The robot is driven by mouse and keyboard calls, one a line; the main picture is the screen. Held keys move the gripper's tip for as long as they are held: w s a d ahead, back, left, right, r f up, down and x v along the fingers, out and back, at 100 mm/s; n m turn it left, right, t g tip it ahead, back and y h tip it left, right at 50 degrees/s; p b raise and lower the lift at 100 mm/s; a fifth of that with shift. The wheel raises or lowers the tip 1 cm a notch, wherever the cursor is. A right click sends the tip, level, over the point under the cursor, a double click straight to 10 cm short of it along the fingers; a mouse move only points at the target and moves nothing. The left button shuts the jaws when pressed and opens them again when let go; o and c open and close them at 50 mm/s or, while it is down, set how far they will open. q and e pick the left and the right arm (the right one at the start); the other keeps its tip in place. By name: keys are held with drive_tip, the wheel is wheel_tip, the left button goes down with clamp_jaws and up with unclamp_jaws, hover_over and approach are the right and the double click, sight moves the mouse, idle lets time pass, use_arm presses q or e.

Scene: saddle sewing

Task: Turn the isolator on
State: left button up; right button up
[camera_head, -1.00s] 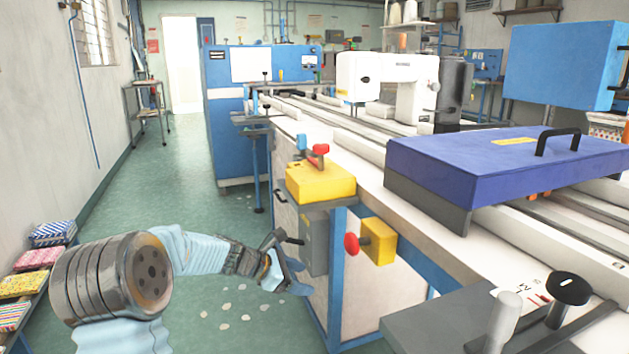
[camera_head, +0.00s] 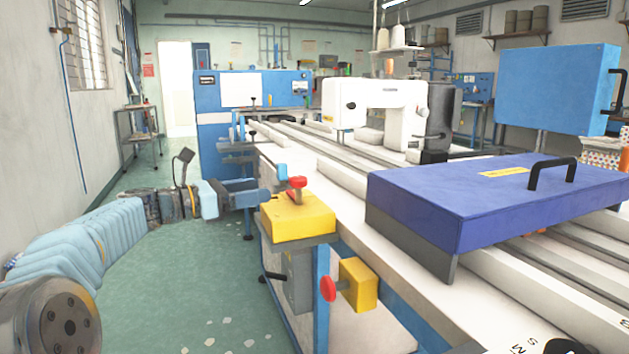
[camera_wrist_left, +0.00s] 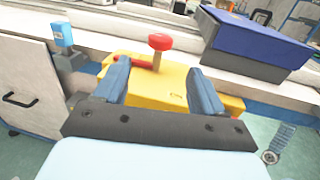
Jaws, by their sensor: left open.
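The isolator appears to be the yellow box (camera_head: 297,220) with a red handle (camera_head: 296,183) on top, at the near left corner of the long table. In the left wrist view the yellow box (camera_wrist_left: 175,86) carries a raised red knob (camera_wrist_left: 160,42) and a low red bar (camera_wrist_left: 140,62) running left from its post. My left gripper (camera_head: 264,193) is open and empty, just left of the red handle. In the left wrist view its two blue fingers (camera_wrist_left: 160,78) are spread over the box, with the handle beyond and between them. Contact cannot be told. My right gripper is out of view.
A second yellow box with a red button (camera_head: 328,288) sits below the table edge, near a grey box with a black lever (camera_head: 272,277). A small blue block (camera_wrist_left: 62,35) stands left of the handle. A large blue case (camera_head: 480,200) lies right.

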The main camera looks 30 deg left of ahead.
sight(306, 182)
use_arm(q)
drive_tip(key=p+x, duration=0.1)
drive_tip(key=x, duration=1.2)
drive_tip(key=shift+d, duration=0.1)
drive_tip(key=shift+f, duration=0.1)
clamp_jaws()
